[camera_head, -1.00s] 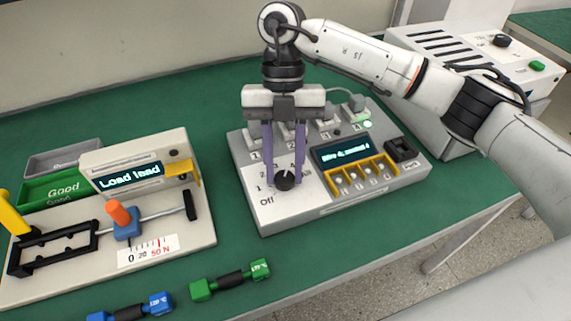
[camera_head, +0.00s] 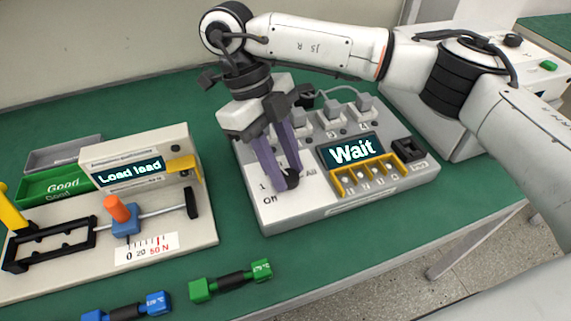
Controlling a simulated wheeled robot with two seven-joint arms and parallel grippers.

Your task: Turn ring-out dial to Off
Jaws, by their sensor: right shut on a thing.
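The ring-out dial (camera_head: 292,180) is a small black knob on the front left of the grey tester box (camera_head: 352,203). "Off", "1" and "All" are printed around it. My right gripper (camera_head: 284,182) reaches down from above with its purple fingers on either side of the knob, shut on it. The gripper is twisted and leans to the left. The fingers hide part of the dial and some labels, so I cannot tell where its pointer stands. The box's display (camera_head: 352,151) reads "Wait". My left gripper is not in view.
Left of the box stands a pull tester (camera_head: 190,238) with a "Load lead" display and orange-topped slider. Green (camera_head: 231,281) and blue (camera_head: 127,307) double-ended tools lie in front. Grey and green trays (camera_head: 30,187) sit behind left. A white machine (camera_head: 468,120) stands at right.

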